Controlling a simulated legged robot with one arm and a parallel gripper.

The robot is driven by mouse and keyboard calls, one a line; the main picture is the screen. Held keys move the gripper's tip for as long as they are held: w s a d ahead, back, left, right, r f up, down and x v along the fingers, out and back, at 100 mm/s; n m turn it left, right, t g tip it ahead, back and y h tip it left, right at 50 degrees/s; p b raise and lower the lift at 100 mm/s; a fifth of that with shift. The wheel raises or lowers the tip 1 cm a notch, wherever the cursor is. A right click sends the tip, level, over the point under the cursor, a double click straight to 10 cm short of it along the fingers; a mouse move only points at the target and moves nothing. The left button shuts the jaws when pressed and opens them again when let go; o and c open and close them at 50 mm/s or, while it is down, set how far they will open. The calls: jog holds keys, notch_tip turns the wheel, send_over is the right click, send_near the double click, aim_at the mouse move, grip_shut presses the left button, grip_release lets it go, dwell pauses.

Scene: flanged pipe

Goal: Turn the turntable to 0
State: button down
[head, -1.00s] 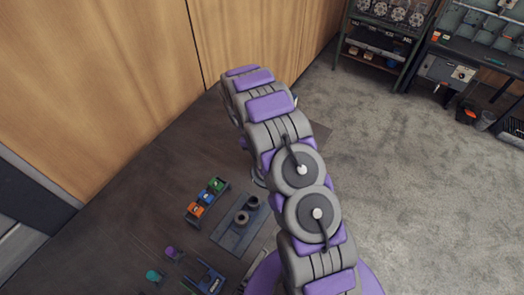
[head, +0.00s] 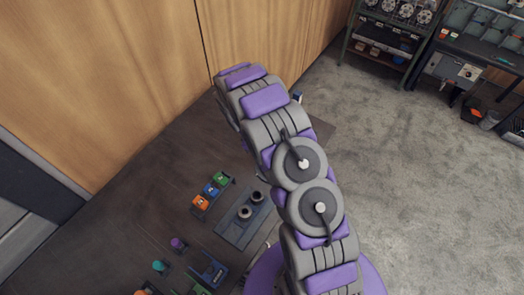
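I cannot make out a turntable or any number marking in the head view. My purple and grey arm (head: 305,180) crosses the middle of the picture and covers part of the dark surface. My gripper does not show; the far end of the arm hides it. A small blue and white thing (head: 298,97) peeks out at the right side of the arm's upper part, too small to identify.
A tray holds orange (head: 201,202), blue (head: 211,189) and green (head: 221,178) blocks. A grey plate (head: 234,230) bears two dark round pieces. Purple (head: 177,244) and teal (head: 158,267) knobs stand lower left. A wooden wall (head: 100,80) bounds the left; carpet at right is open.

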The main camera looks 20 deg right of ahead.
dwell(0.4)
jog(key=c, duration=1.1)
grip_release()
jog(key=shift+a, duration=0.1)
jog(key=shift+o, duration=0.2)
jog(key=v, duration=1.7)
jog(key=shift+p, duration=0.4)
jog(key=shift+w+a+r, duration=0.1)
jog(key=shift+a+r, duration=0.05)
